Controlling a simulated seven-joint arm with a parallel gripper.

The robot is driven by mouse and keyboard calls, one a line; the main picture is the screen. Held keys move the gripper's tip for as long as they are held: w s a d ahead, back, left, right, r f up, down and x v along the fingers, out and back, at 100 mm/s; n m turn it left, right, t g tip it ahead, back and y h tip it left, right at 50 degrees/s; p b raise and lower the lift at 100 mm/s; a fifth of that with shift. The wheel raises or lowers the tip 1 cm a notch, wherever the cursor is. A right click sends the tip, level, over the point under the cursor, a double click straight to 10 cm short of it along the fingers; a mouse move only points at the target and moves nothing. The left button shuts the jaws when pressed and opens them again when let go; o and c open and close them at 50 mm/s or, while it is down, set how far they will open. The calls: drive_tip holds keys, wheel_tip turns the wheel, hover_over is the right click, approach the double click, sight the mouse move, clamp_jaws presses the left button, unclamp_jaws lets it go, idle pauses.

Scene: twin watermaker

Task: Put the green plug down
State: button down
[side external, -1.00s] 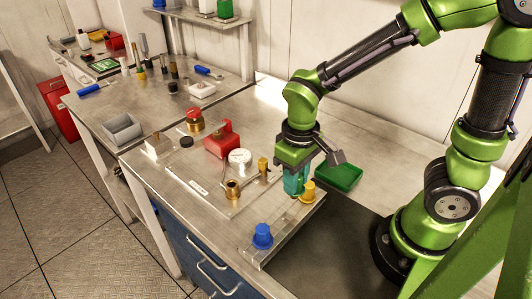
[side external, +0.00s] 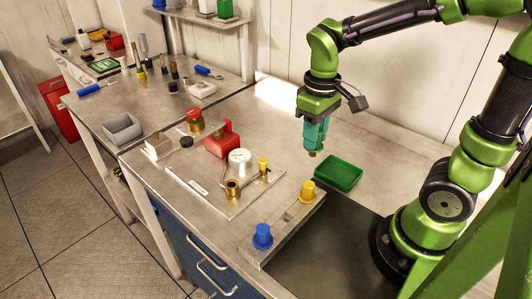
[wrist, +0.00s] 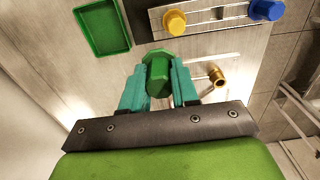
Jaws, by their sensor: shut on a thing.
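The green plug (wrist: 158,78) is held between the teal fingers of my gripper (wrist: 158,88) in the wrist view. In the side external view my gripper (side external: 315,133) hangs above the bench with its fingers down, and the plug's brownish lower tip (side external: 312,154) shows just below them. The plug is in the air, apart from the bench. A green tray (side external: 338,172) lies on the bench to the right of and below the gripper, and it looks empty. It is at the upper left in the wrist view (wrist: 103,50).
A metal rack (side external: 285,222) at the bench's front edge carries a yellow plug (side external: 308,191) and a blue plug (side external: 262,236), with a bare stretch between. A plate (side external: 205,187) with a brass fitting (side external: 232,190) and a white round cap (side external: 240,162) lies left. Bench behind the gripper is clear.

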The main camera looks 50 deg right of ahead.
hover_over(338, 175)
drive_tip(key=shift+f, duration=6.55)
drive_tip(key=shift+f, duration=0.1)
drive_tip(key=c, duration=0.8)
unclamp_jaws()
drive_tip(key=shift+c, duration=0.2)
